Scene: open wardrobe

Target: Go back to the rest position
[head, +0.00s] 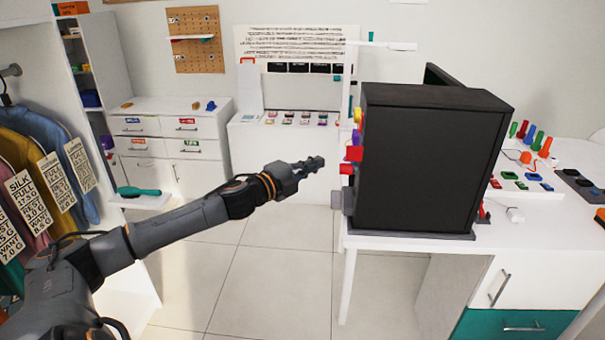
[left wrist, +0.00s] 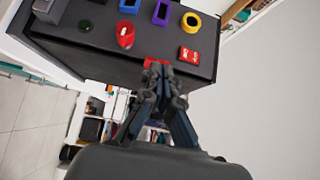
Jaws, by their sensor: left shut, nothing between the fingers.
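My left gripper (head: 309,165) is shut and empty at the end of my outstretched left arm. In the head view it is in front of the left side of a large black box (head: 430,160) on the white table. In the left wrist view the shut fingers (left wrist: 160,75) show against the black panel (left wrist: 200,65), close to a red piece at its lower edge. Whether they touch it cannot be told. My right gripper is not in view.
Coloured pieces, among them a red one (head: 354,153), stick out from the box's left side. The white table (head: 400,243) stands at right. Clothes (head: 40,150) hang at left, with a shelf holding a green brush (head: 138,191). Open tiled floor (head: 270,270) lies between.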

